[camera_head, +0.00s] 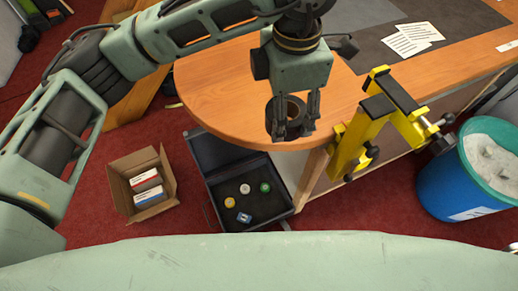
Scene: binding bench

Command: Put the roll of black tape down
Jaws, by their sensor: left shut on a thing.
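The roll of black tape (272,112) is between the fingers of my left gripper (291,125), near the rounded front edge of the wooden table (225,85). My left gripper points down and is shut on the roll. The fingers hide part of the roll, and I cannot tell whether its underside touches the table. My right gripper is not in view.
A yellow clamp stand (378,120) sits at the table edge just right of my gripper. Papers (412,38) lie at the back right.

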